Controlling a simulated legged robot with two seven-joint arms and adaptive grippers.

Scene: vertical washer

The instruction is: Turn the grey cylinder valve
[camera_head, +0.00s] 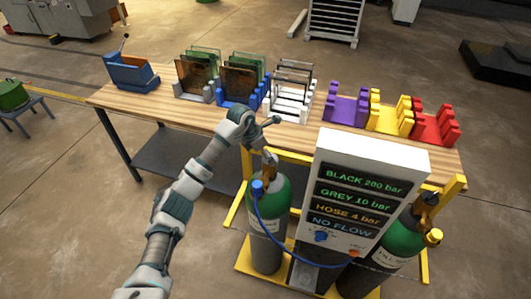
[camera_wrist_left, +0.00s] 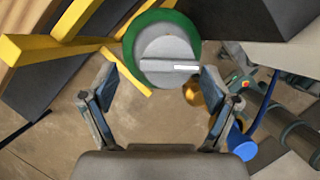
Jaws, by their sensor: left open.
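In the left wrist view, the grey round valve knob (camera_wrist_left: 160,50) with a white bar mark sits over the green top of a gas cylinder (camera_wrist_left: 188,22). My left gripper (camera_wrist_left: 159,82) is open, with one finger on each side of the knob's lower part; neither finger visibly touches it. My right gripper is out of view.
A white-topped panel (camera_head: 375,150) reading "GREY 10 bar" and "NO FLOW" stands right of the cylinder. A blue hose (camera_head: 285,255) runs between them. A second green cylinder (camera_head: 402,238), yellow frame (camera_head: 234,208) and wooden table (camera_head: 135,97) with coloured holders are close by.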

